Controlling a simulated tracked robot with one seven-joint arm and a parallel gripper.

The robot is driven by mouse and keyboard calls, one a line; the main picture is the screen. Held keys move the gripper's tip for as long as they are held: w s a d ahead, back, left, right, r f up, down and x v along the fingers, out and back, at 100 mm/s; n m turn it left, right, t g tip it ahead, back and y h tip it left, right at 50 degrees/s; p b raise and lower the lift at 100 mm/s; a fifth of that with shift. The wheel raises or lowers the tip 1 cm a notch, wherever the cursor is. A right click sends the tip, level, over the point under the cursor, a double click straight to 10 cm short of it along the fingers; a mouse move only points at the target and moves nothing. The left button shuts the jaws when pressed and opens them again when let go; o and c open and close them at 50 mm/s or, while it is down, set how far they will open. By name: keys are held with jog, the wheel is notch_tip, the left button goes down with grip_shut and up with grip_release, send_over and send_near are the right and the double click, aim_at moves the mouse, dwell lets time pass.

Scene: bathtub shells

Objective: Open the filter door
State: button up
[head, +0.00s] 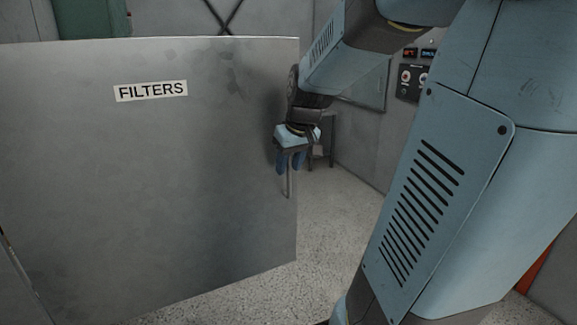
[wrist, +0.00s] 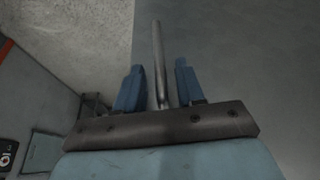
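The filter door (head: 150,180) is a large grey metal panel with a "FILTERS" label (head: 151,91), filling the left half of the head view. Its right edge stands free, with floor and room showing past it. A thin metal bar handle (head: 289,186) is near that edge, its upper part hidden by my gripper (head: 290,168). In the wrist view the handle (wrist: 159,55) runs between the two blue fingers of my gripper (wrist: 158,68). Gaps show on both sides of the bar, so the fingers are open around it. The grey door surface also shows in the wrist view (wrist: 250,70).
A control panel (head: 414,80) is on the back wall at the upper right. A small dark stand (head: 331,140) is behind my gripper. Speckled floor (head: 325,230) is clear right of the door. A green object (head: 92,18) shows above the door.

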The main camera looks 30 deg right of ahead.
jog(key=v, duration=1.3)
jog(key=shift+f, duration=0.1)
jog(key=s+a+f+t, duration=0.1)
jog(key=s+a+f, duration=0.8)
jog(key=a, duration=0.2)
jog(key=shift+s+f, duration=0.2)
jog(key=shift+s, duration=0.15)
dwell(0.6)
